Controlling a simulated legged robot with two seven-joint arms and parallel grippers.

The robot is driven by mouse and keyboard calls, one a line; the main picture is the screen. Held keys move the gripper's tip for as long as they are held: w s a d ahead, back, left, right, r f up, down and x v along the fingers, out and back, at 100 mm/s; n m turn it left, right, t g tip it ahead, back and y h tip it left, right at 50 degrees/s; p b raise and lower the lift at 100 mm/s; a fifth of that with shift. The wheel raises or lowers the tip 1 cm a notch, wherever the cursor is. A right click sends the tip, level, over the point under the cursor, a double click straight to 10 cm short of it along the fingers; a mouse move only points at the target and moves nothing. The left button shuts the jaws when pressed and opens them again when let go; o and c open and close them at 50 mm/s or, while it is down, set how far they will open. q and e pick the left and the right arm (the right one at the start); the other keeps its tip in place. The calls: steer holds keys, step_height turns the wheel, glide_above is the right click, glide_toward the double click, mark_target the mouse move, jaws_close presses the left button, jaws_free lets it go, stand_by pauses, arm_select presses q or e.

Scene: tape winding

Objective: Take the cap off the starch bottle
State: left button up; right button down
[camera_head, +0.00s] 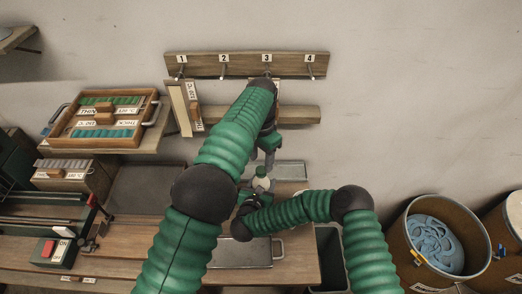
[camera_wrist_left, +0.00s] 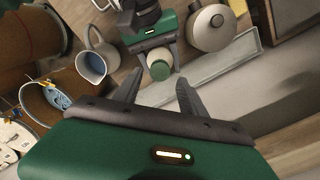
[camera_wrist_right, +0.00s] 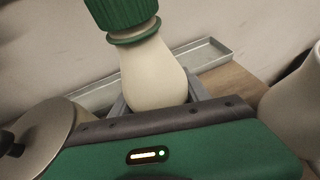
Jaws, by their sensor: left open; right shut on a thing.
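The starch bottle (camera_wrist_right: 155,75) is cream, with a ribbed green cap (camera_wrist_right: 124,14) and a green ring around its neck. My right gripper (camera_wrist_left: 160,55) is shut on the bottle's body and holds it upright, with a finger on either side. The cap also shows in the left wrist view (camera_wrist_left: 160,71), between and beyond my left gripper's fingers. My left gripper (camera_wrist_left: 157,90) is open and empty. In the head view my left gripper (camera_head: 262,154) is just above the bottle (camera_head: 261,183), apart from the cap. The arms hide part of the bottle there.
A mug (camera_wrist_left: 92,64) and a lidded pot (camera_wrist_left: 211,30) stand beside the bottle. A shallow grey tray (camera_wrist_right: 205,55) lies behind it. A numbered hook rail (camera_head: 195,66) is on the wall. Round bins (camera_head: 398,237) stand at the right.

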mark_target(261, 169)
arm_select(q)
steer(key=shift+f, duration=1.95)
jaws_close()
steer(key=n, duration=0.6)
steer(key=shift+r, duration=0.1)
steer(key=shift+r, duration=1.1)
